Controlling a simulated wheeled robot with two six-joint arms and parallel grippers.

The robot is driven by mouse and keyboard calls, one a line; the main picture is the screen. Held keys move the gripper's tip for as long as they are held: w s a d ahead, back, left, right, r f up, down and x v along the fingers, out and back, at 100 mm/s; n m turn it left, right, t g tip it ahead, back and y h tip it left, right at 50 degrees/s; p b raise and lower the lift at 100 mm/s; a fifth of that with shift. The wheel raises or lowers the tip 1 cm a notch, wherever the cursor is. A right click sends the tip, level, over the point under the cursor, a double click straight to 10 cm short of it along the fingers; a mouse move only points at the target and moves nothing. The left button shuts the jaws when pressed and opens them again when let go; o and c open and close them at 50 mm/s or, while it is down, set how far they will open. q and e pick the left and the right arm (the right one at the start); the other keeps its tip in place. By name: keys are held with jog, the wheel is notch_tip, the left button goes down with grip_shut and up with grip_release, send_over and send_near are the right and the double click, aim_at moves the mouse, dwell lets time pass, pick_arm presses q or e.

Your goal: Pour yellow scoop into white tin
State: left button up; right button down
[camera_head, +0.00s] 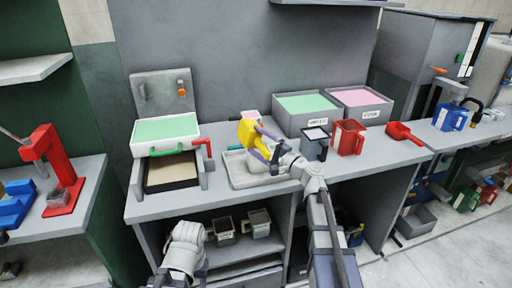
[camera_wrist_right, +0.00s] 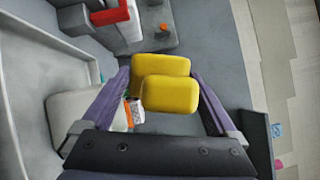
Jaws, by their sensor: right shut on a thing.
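The yellow scoop (camera_head: 247,132) is in my right gripper (camera_head: 266,143), above the back part of the counter. In the right wrist view the yellow scoop (camera_wrist_right: 168,92) sits between the two purple fingers, which are shut on it. I see its outer faces, not its inside. A small pale container (camera_head: 251,115) with a pinkish top shows just behind the scoop and is partly hidden by it. I cannot tell if it is the white tin. My left arm shows low in the head view, but its fingers cannot be made out.
A pale shallow tray (camera_head: 238,180) lies under the scoop. Two grey bins, with green (camera_head: 281,123) and pink foam (camera_head: 376,115), stand behind.

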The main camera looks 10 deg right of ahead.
aim_at(249, 139)
jog(key=shift+d+m+t+b, duration=0.25)
jog(key=shift+m+t+b, duration=0.25)
jog(key=shift+m, duration=0.3)
jog(key=shift+r, duration=0.1)
dwell(0.6)
jog(key=shift+a+r+n+g+p, duration=0.15)
jog(key=shift+n+g+p, duration=0.3)
jog(key=shift+p, duration=0.25)
jog(key=a+n+g+h+p, duration=0.1)
jog(key=n+p, duration=0.2)
jog(key=p, duration=0.1)
jog(key=a+n+g+h+p, duration=0.1)
jog(key=n+h+p, duration=0.1)
jog(key=n+p, duration=0.2)
jog(key=a+r+n+g+h+p, duration=0.1)
jog(key=n+g+p, duration=0.1)
jog(key=n+p, duration=0.2)
jog(key=shift+s+a+r+h+p, duration=0.1)
jog(key=shift+s+a+h+p, duration=0.1)
jog(key=shift+h+p, duration=0.1)
jog(key=n+h, duration=0.1)
jog(key=f+n+h+p, duration=0.1)
jog(key=n+h, duration=0.1)
jog(key=shift+g, duration=0.25)
jog(key=shift+d+r+n+p, duration=0.1)
jog(key=shift+r+n+p, duration=0.2)
jog(key=shift+p, duration=0.2)
jog(key=shift+w+d+r+n+h+p, duration=0.15)
jog(key=shift+n+h+p, duration=0.15)
jog(key=shift+n+h, duration=0.5)
